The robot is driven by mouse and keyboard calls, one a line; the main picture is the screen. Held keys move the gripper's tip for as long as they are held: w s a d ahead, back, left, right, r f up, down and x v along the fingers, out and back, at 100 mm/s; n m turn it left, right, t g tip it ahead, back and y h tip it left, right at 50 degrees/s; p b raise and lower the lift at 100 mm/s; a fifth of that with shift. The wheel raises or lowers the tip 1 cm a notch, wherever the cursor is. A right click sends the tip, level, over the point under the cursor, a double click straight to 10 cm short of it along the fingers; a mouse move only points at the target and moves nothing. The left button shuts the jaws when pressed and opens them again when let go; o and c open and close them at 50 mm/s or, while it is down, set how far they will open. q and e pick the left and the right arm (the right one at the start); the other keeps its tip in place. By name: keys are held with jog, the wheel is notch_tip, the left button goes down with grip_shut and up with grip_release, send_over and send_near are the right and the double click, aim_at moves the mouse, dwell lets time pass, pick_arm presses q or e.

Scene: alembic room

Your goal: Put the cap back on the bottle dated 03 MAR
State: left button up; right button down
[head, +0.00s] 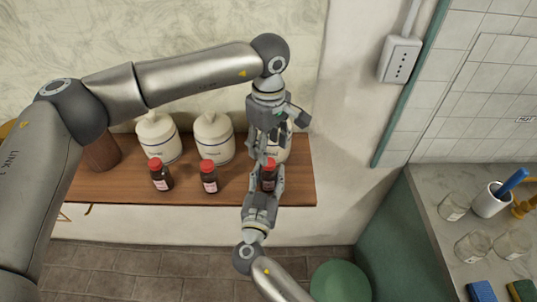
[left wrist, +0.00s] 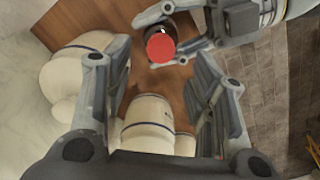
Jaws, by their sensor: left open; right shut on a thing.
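Three small dark bottles with red caps stand along the wooden shelf in the head view: a left one (head: 161,175), a middle one (head: 208,176) and a right one (head: 268,175). Their labels are too small to read, so I cannot tell which is dated 03 MAR. My right gripper (head: 266,184) is shut on the right bottle, from the front. Its red cap (left wrist: 160,47) faces the left wrist camera, between the right gripper's fingers. My left gripper (head: 268,146) is open and empty, pointing down just above and behind that bottle. No loose cap shows.
Large white jars (head: 158,138) (head: 213,138) stand behind the bottles; another (left wrist: 147,125) is partly hidden by my left gripper. A brown wooden container (head: 102,153) is at the shelf's left end. A counter (head: 450,245) with glass jars is at right.

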jog(key=c, duration=0.7)
grip_release()
pick_arm(q)
notch_tip(320, 180, up, 7)
pick_arm(e)
jog(key=s, duration=0.4)
jog(key=s+a, duration=0.1)
jog(key=s, duration=0.2)
jog(key=s+a, duration=0.1)
jog(key=s, duration=0.3)
jog(key=shift+s+a, duration=0.15)
jog(key=shift+s, duration=0.2)
